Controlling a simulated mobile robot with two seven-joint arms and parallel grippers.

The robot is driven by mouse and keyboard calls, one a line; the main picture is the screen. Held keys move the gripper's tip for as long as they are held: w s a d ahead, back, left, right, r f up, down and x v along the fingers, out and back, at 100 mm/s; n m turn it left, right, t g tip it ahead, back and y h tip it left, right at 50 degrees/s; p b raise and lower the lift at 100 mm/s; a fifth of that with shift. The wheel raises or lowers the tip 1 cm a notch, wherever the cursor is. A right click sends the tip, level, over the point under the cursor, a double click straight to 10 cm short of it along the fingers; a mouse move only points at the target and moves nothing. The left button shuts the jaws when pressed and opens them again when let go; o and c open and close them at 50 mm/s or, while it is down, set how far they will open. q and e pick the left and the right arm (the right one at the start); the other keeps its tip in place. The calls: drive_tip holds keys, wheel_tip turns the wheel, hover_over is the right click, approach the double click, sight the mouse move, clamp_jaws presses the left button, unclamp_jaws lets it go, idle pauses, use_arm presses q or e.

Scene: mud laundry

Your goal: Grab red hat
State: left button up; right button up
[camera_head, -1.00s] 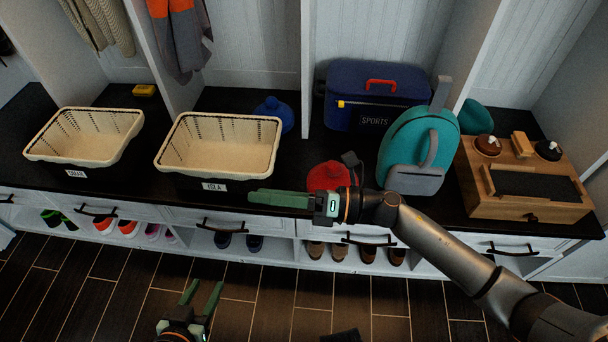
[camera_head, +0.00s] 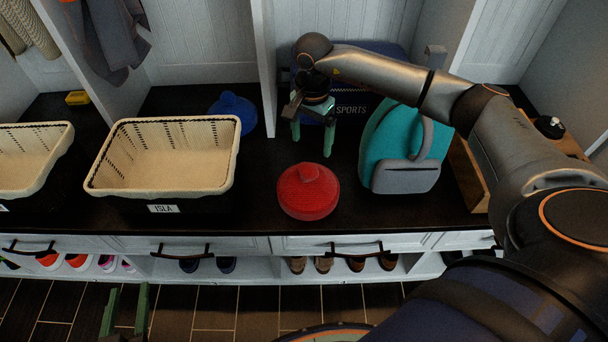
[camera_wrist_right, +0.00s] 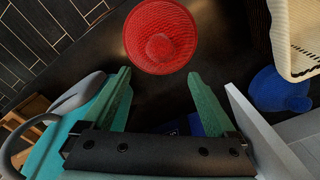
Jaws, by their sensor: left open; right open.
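The red hat (camera_head: 308,192) lies on the dark bench top between the ISLA basket and the teal backpack. It also shows in the right wrist view (camera_wrist_right: 161,38), beyond the fingertips. My right gripper (camera_head: 312,150) points down behind the hat, in front of the blue sports bag. Its green fingers (camera_wrist_right: 158,85) are apart with nothing between them, and the hat is clear of them. My left gripper (camera_head: 124,300) is low at the front left, over the floor, open and empty, well away from the hat.
The cream ISLA basket (camera_head: 165,191) stands left of the hat. The teal backpack (camera_head: 405,172) is close on the right. A blue hat (camera_head: 233,110) lies behind the basket. The blue sports bag (camera_head: 352,122) stands behind my right gripper. The bench is bare around the red hat.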

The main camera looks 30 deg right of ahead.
sight(308, 167)
wheel_tip(308, 167, down, 5)
drive_tip(key=shift+s+a+f+b, duration=0.1)
drive_tip(key=shift+b, duration=0.3)
drive_tip(key=f, duration=0.2)
drive_tip(key=a+f+b, duration=0.1)
drive_tip(key=f, duration=0.1)
drive_tip(key=shift+s, duration=0.25)
drive_tip(key=shift+f, duration=0.4)
use_arm(q)
wheel_tip(308, 167, up, 12)
drive_tip(key=w+m+t+h, duration=0.1)
drive_tip(key=m+t+h, duration=0.1)
drive_tip(key=t, duration=0.3)
drive_tip(key=shift+d+f, duration=0.15)
drive_tip(key=shift+d, duration=0.1)
drive_tip(key=shift+w, duration=0.1)
use_arm(e)
drive_tip(key=shift+c, duration=0.4)
drive_tip(key=shift+d, duration=0.1)
clamp_jaws()
